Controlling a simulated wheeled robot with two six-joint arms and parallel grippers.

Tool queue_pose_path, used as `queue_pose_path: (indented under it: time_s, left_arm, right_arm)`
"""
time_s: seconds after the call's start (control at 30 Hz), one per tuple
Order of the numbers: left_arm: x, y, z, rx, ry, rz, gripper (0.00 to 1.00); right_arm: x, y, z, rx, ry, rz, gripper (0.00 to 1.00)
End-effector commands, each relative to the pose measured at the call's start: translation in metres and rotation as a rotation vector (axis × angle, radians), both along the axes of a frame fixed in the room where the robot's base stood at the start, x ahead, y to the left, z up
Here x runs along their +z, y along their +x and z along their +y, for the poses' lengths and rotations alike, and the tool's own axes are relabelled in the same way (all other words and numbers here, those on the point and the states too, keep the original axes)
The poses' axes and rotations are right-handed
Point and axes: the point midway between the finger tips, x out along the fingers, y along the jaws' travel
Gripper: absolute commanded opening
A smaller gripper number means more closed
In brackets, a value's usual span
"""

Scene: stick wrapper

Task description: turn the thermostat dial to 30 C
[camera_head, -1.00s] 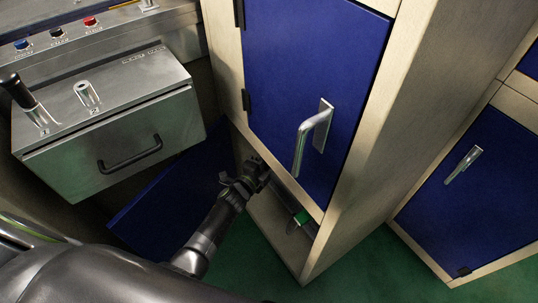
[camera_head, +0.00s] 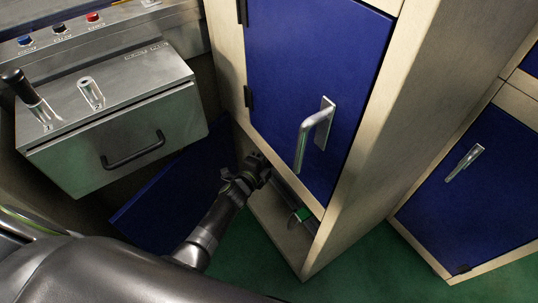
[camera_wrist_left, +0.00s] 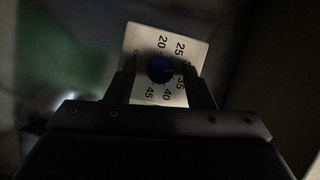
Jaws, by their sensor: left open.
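The print between 25 and 35 is partly hidden. A mark on the dial seems to point right, towards that part of the scale, but the dark picture leaves the exact reading unclear. My left gripper (camera_wrist_left: 160,88) is open, with one finger on each side of the dial; contact cannot be told. In the head view my left gripper (camera_head: 258,170) reaches into the opening below a blue cabinet door. My right gripper is not in view.
The blue door (camera_head: 310,90) with a metal handle (camera_head: 312,135) is just above my left gripper. A steel drawer box (camera_head: 120,145) is at the left. A lower blue panel (camera_head: 175,190) stands behind my arm. Green floor lies in front.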

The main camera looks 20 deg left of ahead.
Motion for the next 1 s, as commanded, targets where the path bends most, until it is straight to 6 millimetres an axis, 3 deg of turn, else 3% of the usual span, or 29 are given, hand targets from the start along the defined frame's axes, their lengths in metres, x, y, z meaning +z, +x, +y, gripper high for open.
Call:
queue_pose_path:
  time_s: [0.17,0.37,0.7,1.0]
  left_arm:
    - [0.001,-0.006,0.002,0.0,-0.001,0.0,0.48]
    - [0.003,-0.028,0.008,0.002,-0.001,0.003,0.48]
    - [0.007,-0.092,0.026,0.001,0.001,0.003,0.48]
    - [0.01,-0.148,0.042,0.001,0.001,0.003,0.48]
  right_arm:
    - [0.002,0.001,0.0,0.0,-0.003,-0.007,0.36]
    - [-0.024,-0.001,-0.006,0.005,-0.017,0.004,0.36]
    - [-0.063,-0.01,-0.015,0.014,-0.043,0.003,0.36]
    - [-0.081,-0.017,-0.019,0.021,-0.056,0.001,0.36]
